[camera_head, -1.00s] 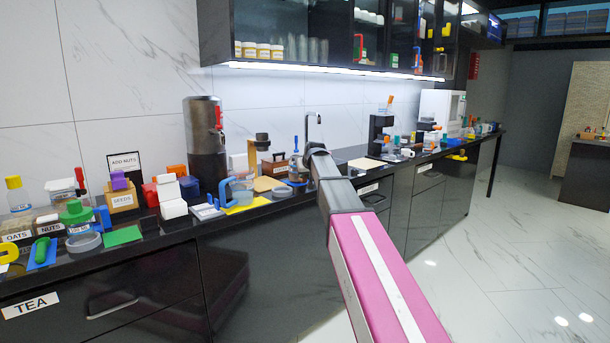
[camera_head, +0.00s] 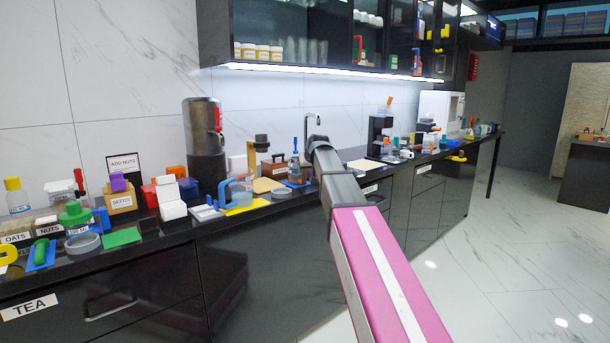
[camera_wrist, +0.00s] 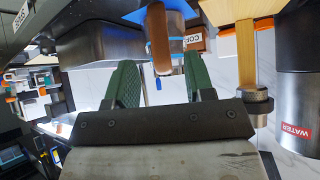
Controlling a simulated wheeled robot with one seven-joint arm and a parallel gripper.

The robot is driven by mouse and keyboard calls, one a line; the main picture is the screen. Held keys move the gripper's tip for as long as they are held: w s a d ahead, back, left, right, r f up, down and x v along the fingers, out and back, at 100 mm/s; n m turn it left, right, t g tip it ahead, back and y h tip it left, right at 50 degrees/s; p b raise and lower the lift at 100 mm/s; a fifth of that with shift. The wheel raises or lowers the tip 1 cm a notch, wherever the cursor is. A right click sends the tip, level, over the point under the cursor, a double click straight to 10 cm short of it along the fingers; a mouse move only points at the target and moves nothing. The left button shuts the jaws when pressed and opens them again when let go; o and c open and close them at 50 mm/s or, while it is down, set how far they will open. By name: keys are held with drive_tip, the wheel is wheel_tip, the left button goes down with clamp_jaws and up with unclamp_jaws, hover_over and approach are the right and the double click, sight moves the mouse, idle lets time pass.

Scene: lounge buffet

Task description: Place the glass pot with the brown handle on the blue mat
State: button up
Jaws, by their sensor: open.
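In the wrist view, which looks upside down, an upright brown handle (camera_wrist: 158,45) shows at the top centre. The clear, blue-tinted body around it looks like the glass pot (camera_wrist: 178,14). My gripper (camera_wrist: 158,64) is open, its two green fingers to either side of the handle in the picture. Nothing is clamped, and I cannot tell the remaining distance. In the head view my arm covers the gripper and part of that spot. A blue patch (camera_wrist: 175,44) shows behind the handle; I cannot tell if it is the blue mat.
A wooden stand (camera_wrist: 245,55) and a steel water dispenser (camera_wrist: 297,105) are to the right in the wrist view; a brown coffee box (camera_wrist: 194,41) is close by. A yellow mat (camera_head: 247,205) and green mat (camera_head: 122,237) lie on the crowded counter. Wall cabinets (camera_head: 290,40) hang above.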

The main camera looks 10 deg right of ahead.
drive_tip(key=v, duration=0.7)
drive_tip(key=s+f+g, duration=0.1)
drive_tip(key=s+f, duration=0.2)
drive_tip(key=f, duration=0.5)
drive_tip(key=s+f+g, duration=0.2)
drive_tip(key=s+f, duration=0.1)
drive_tip(key=f, duration=0.6)
drive_tip(key=s+d+f+m+g+h, duration=0.1)
drive_tip(key=s+f+g, duration=0.5)
drive_tip(key=s+f, duration=2.2)
drive_tip(key=shift+d+f+m+h, duration=0.4)
drive_tip(key=shift+d+f+m, duration=0.3)
drive_tip(key=shift+d+f, duration=0.3)
